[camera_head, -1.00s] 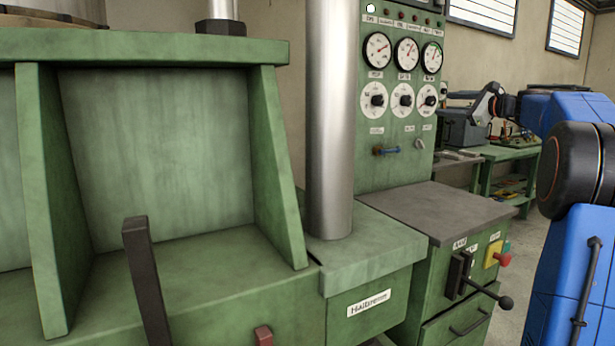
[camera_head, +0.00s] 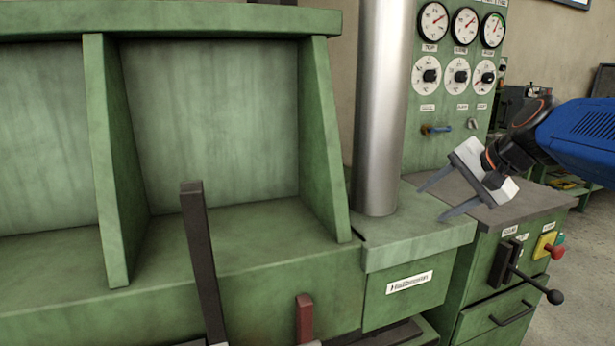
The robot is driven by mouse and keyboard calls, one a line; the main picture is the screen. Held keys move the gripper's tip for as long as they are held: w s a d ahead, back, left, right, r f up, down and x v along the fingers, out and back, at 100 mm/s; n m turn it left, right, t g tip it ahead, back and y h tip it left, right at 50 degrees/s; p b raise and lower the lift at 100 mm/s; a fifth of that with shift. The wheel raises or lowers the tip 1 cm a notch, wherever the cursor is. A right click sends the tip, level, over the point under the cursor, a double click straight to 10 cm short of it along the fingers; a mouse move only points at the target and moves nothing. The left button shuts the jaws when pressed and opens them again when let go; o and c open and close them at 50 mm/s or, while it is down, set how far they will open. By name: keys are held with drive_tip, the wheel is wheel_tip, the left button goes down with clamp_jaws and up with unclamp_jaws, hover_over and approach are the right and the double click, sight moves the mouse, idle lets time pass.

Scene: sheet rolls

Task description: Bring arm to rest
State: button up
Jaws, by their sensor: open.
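My gripper (camera_head: 432,199) is at the right of the head view, at the end of my blue arm (camera_head: 590,135). Its white body carries two grey fingers spread wide apart, with nothing between them. The fingers point left, toward the steel column (camera_head: 383,110). In the picture they overlap the grey top (camera_head: 530,200) of the control cabinet and the green block at the column's foot. I cannot tell whether they touch either.
A green machine (camera_head: 220,280) with upright ribs fills the left. A dark lever (camera_head: 203,260) and a red-brown lever (camera_head: 304,318) stand in front. A gauge panel (camera_head: 445,110) rises behind the cabinet. A black-knobbed handle (camera_head: 553,296) sticks out. Floor is free at far right.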

drive_tip(key=s+f+n+g+h, duration=0.2)
drive_tip(key=s+f+n, duration=0.7)
drive_tip(key=s+f, duration=1.1)
drive_tip(key=s+h, duration=0.2)
drive_tip(key=s, duration=0.1)
drive_tip(key=shift+s+g, duration=0.25)
drive_tip(key=shift+g, duration=0.05)
